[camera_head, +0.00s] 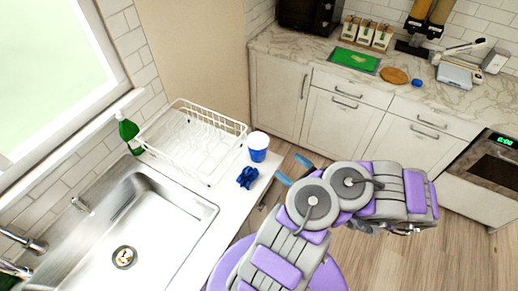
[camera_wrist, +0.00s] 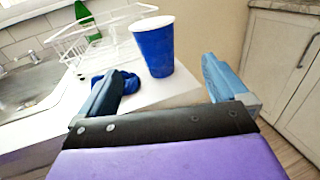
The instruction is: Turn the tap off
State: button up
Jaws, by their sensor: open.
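The chrome tap (camera_head: 32,244) is at the left edge in the head view, by the sink (camera_head: 185,213), and is partly cut off by the frame. A small chrome fitting (camera_head: 82,205) shows at the sink's back side; I cannot tell if it belongs to the tap. A chrome piece (camera_wrist: 20,64) also shows by the sink in the wrist view. I cannot make out running water. My gripper (camera_head: 292,170) is open and empty, right of the counter end and well away from the tap. Its blue fingers (camera_wrist: 165,82) point toward the blue cup in the wrist view.
A blue cup (camera_head: 258,148) and a crumpled blue cloth (camera_head: 246,178) are on the counter end near my gripper. Cabinets (camera_head: 330,118) line the far wall. Wooden floor (camera_head: 400,262) is open at right.

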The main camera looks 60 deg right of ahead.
aim_at(266, 149)
jog(key=b+x, duration=0.1)
jog(key=x, duration=0.4)
jog(key=b+x, duration=0.1)
jog(key=x, duration=0.5)
jog(key=shift+a+f, duration=0.1)
jog(key=shift+a, duration=0.1)
jog(key=x, duration=0.2)
jog(key=a+b+x, duration=0.1)
jog(key=x, duration=0.1)
jog(key=shift+w+d+f, duration=0.1)
jog(key=shift+w+f, duration=0.05)
jog(key=shift+w, duration=0.3)
jog(key=shift+w+d, duration=0.2)
jog(key=shift+w, duration=0.1)
jog(key=c, duration=1)
jog(key=shift+o, duration=0.2)
jog(key=shift+r, duration=0.25)
